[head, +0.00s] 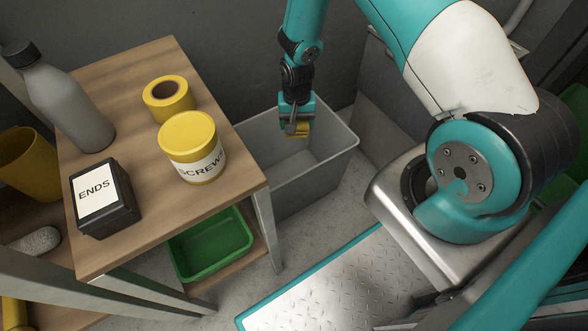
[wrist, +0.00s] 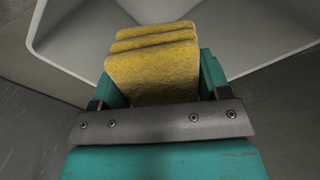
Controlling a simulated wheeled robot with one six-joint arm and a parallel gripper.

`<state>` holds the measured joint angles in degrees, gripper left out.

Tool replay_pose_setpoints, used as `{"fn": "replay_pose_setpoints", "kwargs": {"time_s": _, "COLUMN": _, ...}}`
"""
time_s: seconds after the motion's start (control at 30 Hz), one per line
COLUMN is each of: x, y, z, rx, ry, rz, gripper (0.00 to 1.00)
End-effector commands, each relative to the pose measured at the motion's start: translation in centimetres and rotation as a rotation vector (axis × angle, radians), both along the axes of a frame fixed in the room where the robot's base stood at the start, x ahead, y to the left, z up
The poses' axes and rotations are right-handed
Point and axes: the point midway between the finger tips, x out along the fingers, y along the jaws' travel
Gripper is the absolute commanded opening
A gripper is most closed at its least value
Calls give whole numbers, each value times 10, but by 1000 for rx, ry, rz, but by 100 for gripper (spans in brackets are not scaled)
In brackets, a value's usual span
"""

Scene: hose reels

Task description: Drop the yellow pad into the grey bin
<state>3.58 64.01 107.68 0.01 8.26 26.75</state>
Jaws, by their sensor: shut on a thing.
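My gripper (head: 297,130) hangs pointing down above the grey bin (head: 318,180), which stands on the floor to the right of the wooden table. It is shut on the yellow pad; a small yellow part of the pad (head: 302,129) shows below the fingers in the head view. In the wrist view the pad (wrist: 152,72) is between the teal fingers, with several yellow layers or ridges at its far end. Beyond it are the pale inside and rim of the bin (wrist: 75,55). The visible inside of the bin looks empty.
The wooden table (head: 140,230) carries a yellow SCREWS tin (head: 190,150), yellow tape (head: 168,98), a black ENDS box (head: 103,200) and a grey bottle (head: 68,105). A green tray (head: 212,245) sits on the shelf below. A grey wall stands behind the bin.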

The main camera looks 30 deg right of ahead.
Motion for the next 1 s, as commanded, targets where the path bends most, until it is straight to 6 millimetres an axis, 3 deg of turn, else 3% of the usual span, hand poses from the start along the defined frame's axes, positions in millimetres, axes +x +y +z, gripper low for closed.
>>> {"fn": "replay_pose_setpoints", "kwargs": {"time_s": 0.4, "x": 0, "y": 0, "z": -51, "rx": 1, "ry": 1, "rz": 1, "gripper": 47}}
{"fn": "replay_pose_setpoints", "kwargs": {"time_s": 0.77, "x": 0, "y": 0, "z": -55, "rx": 0, "ry": 0, "rz": 2, "gripper": 47}}
{"fn": "replay_pose_setpoints", "kwargs": {"time_s": 0.8, "x": 0, "y": 0, "z": -55, "rx": 0, "ry": 0, "rz": 2, "gripper": 72}}
{"fn": "replay_pose_setpoints", "kwargs": {"time_s": 0.9, "x": 0, "y": 0, "z": -55, "rx": 0, "ry": 0, "rz": 2, "gripper": 95}}
{"fn": "replay_pose_setpoints", "kwargs": {"time_s": 0.93, "x": 0, "y": 0, "z": -55, "rx": 0, "ry": 0, "rz": 2, "gripper": 100}}
{"fn": "replay_pose_setpoints", "kwargs": {"time_s": 1.0, "x": 0, "y": 0, "z": -55, "rx": 0, "ry": 0, "rz": 2, "gripper": 100}}
